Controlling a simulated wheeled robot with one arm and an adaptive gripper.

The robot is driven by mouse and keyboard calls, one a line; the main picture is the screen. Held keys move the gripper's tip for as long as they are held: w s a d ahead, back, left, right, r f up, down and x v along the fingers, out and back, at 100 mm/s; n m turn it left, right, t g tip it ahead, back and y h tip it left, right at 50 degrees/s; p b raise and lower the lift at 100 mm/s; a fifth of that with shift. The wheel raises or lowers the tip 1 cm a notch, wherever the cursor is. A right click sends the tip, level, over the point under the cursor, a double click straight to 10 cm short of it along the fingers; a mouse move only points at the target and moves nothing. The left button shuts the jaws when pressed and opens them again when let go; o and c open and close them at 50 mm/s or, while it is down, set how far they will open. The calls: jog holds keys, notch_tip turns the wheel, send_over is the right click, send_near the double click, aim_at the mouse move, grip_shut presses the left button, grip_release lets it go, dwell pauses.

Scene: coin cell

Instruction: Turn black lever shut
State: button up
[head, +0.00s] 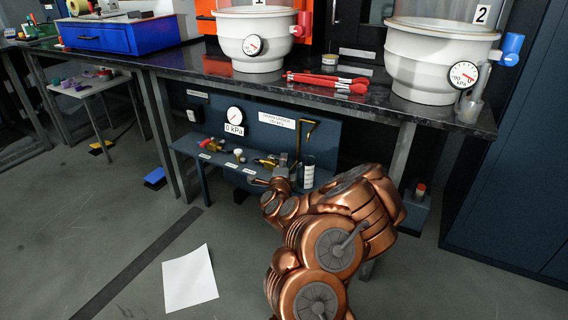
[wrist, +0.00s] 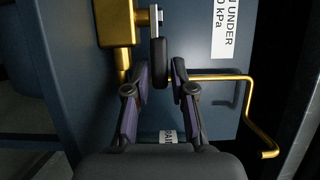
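The black lever (wrist: 159,65) shows in the wrist view as a short, rounded black bar, pointing down the picture from a grey fitting beside a gold valve body (wrist: 117,22). My gripper (wrist: 160,72) is open, with one finger on each side of the lever. There appears to be a gap between each finger and the lever, wider on the right. In the head view my gripper is small and partly hidden by my copper arm at the blue panel, and I cannot make out the lever there.
A gold pipe (wrist: 262,120) runs right of the fingers and bends down. The blue panel (head: 325,140) carries a gauge (head: 234,114), a "0 kPa" display (head: 234,130) and smaller valves (head: 238,156). The dark bench top (head: 420,112) overhangs it. Paper (head: 190,279) lies on the floor.

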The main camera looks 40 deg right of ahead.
grip_shut()
